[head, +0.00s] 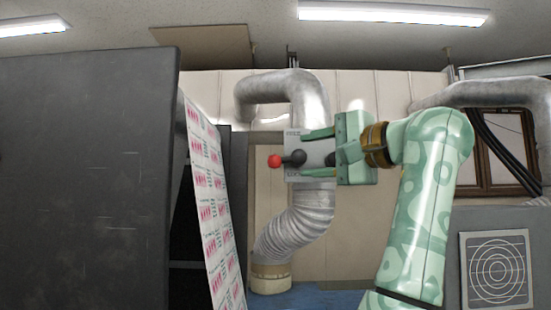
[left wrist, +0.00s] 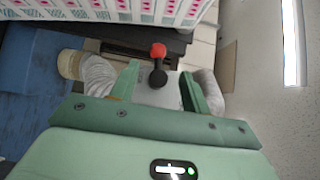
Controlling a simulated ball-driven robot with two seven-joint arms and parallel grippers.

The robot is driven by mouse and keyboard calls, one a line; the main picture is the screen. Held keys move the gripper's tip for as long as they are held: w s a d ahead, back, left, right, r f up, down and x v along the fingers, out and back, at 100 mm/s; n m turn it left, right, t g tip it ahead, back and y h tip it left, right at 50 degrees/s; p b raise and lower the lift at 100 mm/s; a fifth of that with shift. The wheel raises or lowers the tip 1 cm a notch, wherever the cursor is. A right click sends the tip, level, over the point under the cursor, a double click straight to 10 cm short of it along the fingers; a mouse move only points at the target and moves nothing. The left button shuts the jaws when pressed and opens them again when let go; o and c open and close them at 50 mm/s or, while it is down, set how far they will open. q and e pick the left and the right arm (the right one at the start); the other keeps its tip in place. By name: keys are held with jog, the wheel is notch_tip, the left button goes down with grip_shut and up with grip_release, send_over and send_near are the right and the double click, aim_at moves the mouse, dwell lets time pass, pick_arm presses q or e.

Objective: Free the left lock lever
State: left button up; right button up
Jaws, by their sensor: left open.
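The lock lever has a red ball knob (head: 275,160) and a dark round hub (head: 297,157) on a pale grey plate (head: 292,140). It points left, roughly level, in the head view. Small labels at the plate's top and bottom are too blurred to read surely. My left gripper (head: 315,153) is open, one finger above and one below the hub's level, with the knob beyond the fingertips. In the left wrist view the red knob (left wrist: 158,50) and hub show between the open fingers (left wrist: 158,82). I cannot tell whether a finger touches the plate. My right gripper is out of view.
A large dark panel (head: 85,180) fills the left. A printed web (head: 212,200) slopes down beside it, left of the lever. A silver duct (head: 300,215) runs behind the plate. A grey box with a round grille (head: 497,270) stands at lower right.

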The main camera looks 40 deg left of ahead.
aim_at(281, 161)
pick_arm(q)
jog(key=a, duration=0.3)
jog(key=w+a+p, duration=0.1)
jog(key=a, duration=0.2)
jog(key=a+p, duration=0.1)
jog(key=a, duration=0.2)
jog(key=shift+w+f, duration=0.1)
jog(key=shift+w, duration=0.25)
jog(key=shift+a, duration=0.45)
jog(key=shift+s+a, duration=0.2)
jog(key=shift+a, duration=0.1)
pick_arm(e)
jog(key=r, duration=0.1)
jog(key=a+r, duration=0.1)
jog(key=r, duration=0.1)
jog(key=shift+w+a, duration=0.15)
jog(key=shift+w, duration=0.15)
pick_arm(q)
jog(key=shift+w+a, duration=0.15)
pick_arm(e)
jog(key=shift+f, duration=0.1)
pick_arm(q)
jog(key=c, duration=0.9)
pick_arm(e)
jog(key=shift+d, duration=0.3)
